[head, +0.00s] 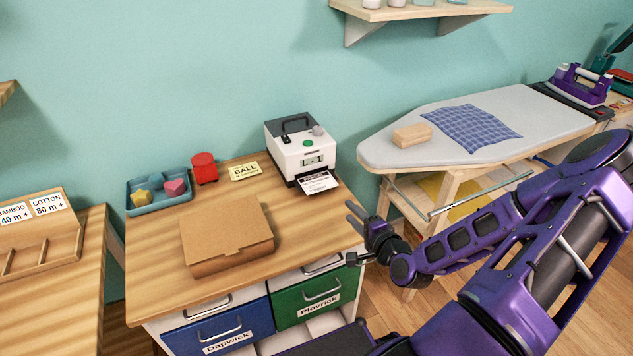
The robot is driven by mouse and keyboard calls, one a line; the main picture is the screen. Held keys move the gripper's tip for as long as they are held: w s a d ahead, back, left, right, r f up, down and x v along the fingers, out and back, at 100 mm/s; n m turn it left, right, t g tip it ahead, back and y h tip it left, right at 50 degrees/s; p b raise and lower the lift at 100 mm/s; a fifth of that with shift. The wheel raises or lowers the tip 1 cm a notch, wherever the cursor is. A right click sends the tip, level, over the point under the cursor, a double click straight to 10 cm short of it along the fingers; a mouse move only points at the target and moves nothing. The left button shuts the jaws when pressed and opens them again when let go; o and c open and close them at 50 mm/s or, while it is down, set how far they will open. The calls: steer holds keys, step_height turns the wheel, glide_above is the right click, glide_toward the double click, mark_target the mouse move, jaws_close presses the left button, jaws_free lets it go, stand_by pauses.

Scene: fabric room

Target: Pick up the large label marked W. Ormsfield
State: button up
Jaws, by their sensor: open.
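A white label (318,183) with dark print pokes out of the front slot of a white and black label printer (300,147) on the wooden cabinet top. The print is too small to read, so I cannot tell whether it says W. Ormsfield. My gripper (352,232) is open and empty near the right front corner of the cabinet. In the picture it is below and to the right of the label, apart from it. A yellow label (244,171) with a word like BALL lies left of the printer.
A closed cardboard box (228,236) fills the middle of the cabinet top (150,290). A blue tray (141,208) and a red container (204,167) stand at the back left. An ironing board (450,150) with a blue cloth and tan block is at right.

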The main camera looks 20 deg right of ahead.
glide_toward(328, 187)
steer(key=w, duration=0.1)
steer(key=w+a, duration=0.1)
steer(key=shift+w+f, duration=0.3)
steer(key=shift+f, duration=0.05)
steer(key=shift+d+x, duration=0.2)
steer(key=shift+x, duration=1.15)
steer(key=shift+d+x, duration=0.15)
steer(key=shift+x, duration=1.15)
jaws_close()
